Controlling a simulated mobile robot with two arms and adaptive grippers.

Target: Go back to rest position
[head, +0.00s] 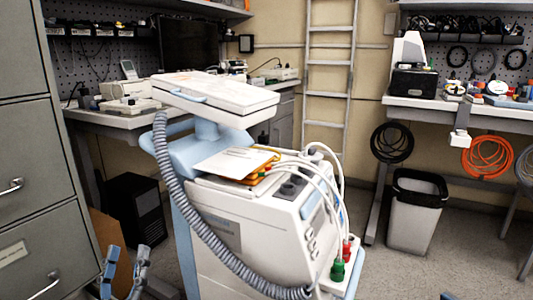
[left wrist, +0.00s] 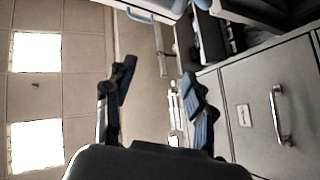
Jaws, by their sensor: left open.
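My left gripper (head: 125,262) is low at the left of the head view, between the grey cabinet and the white medical machine. In the left wrist view the same gripper (left wrist: 158,92) has its two dark, blue-padded fingers spread wide, with nothing between them. It is open and empty. A small bluish tip (head: 447,296) at the bottom edge of the head view may be part of my right gripper; the rest is out of frame.
The white medical machine (head: 250,226) with a grey hose stands close in front. A grey drawer cabinet (head: 35,130) is near at the left, also in the left wrist view (left wrist: 262,88). A bin (head: 415,212) stands behind right. Some floor is free at the right.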

